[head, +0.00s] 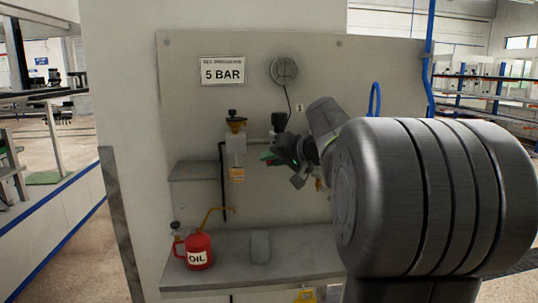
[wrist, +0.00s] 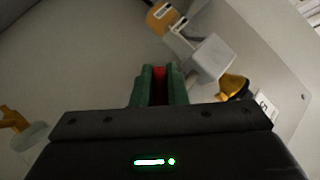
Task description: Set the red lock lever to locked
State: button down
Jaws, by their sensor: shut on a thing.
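The red lock lever (wrist: 159,74) shows as a thin red strip between the green fingers of my gripper (wrist: 158,85) in the wrist view. The fingers are shut on it and cover most of it. The lever itself is hidden there by the gripper and wrist. I cannot tell whether it stands at locked or unlocked.
A sign reading 5 BAR (head: 222,71) and a round gauge (head: 284,71) are on the panel (head: 370,70). A red oil can (head: 198,251) and a grey block (head: 260,247) stand on the lower shelf (head: 305,262). A blue hook (head: 375,98) is at right.

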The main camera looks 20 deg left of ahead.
jog(key=h, duration=0.1)
jog(key=n+h+p, duration=0.1)
jog(key=d+n+t+h, duration=0.1)
jog(key=shift+w+f+p, duration=0.3)
jog(key=shift+w+p, duration=0.05)
jog(key=shift+p, duration=0.05)
jog(key=shift+w+d+f+n+t+h+p, duration=0.15)
jog(key=shift+d+n+t+h+p, duration=0.15)
jog(key=shift+h, duration=0.25)
jog(key=shift+w+d+n+t+h+p, duration=0.2)
jog(key=shift+n+h+p, duration=0.1)
jog(key=shift+n+h, duration=0.25)
jog(key=shift+w+d+f+n+t+h+p, duration=0.1)
jog(key=shift+d+n+t+h+p, duration=0.15)
jog(key=shift+h, duration=0.35)
jog(key=c, duration=1.5)
grip_release()
jog(key=shift+o, duration=0.2)
jog(key=shift+d, duration=0.1)
jog(key=v, duration=1.3)
jog(key=shift+s+r, duration=0.2)
jog(key=shift+s, duration=0.05)
